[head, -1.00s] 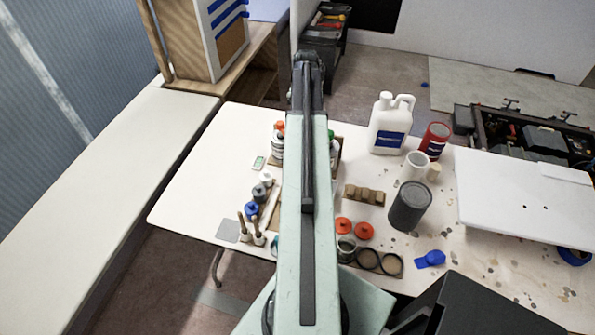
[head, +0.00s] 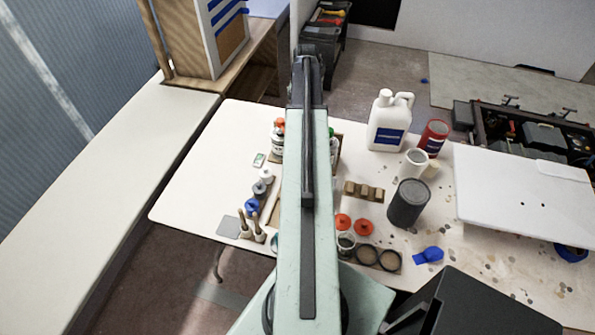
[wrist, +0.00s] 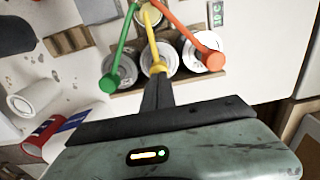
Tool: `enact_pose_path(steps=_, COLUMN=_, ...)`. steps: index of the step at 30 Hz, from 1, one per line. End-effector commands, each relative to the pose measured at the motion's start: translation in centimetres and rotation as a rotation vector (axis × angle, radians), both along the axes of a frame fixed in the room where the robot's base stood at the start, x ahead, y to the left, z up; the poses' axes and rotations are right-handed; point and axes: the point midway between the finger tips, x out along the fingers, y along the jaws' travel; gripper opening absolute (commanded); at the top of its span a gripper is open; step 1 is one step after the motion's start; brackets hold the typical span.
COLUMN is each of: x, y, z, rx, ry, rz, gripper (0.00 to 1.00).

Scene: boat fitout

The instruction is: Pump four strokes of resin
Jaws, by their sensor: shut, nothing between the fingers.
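Three pump bottles stand side by side in a wooden rack. In the wrist view they have a green pump head (wrist: 108,84), a yellow pump head (wrist: 157,68) and an orange pump head (wrist: 213,60), each with a long spout. My gripper (wrist: 157,78) is shut and empty, its fingertips at the yellow pump's head in the picture; I cannot tell whether they touch. In the head view my arm hides the yellow pump and my gripper. The orange pump (head: 279,122) shows left of my arm and a sliver of the green pump (head: 331,131) right of it.
Right of my arm stand a white jug (head: 390,122), a red can (head: 433,138), a white cup (head: 412,164) and a dark grey can (head: 408,203). Small pots and brushes (head: 250,225) are on the left.

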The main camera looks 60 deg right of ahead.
Motion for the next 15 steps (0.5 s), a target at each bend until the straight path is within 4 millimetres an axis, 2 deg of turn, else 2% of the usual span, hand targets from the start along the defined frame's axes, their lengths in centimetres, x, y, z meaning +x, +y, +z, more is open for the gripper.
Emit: enact_pose_path(steps=15, x=0.0, y=0.0, z=-2.1, rx=0.000, ry=0.000, rz=0.000, gripper=0.00)
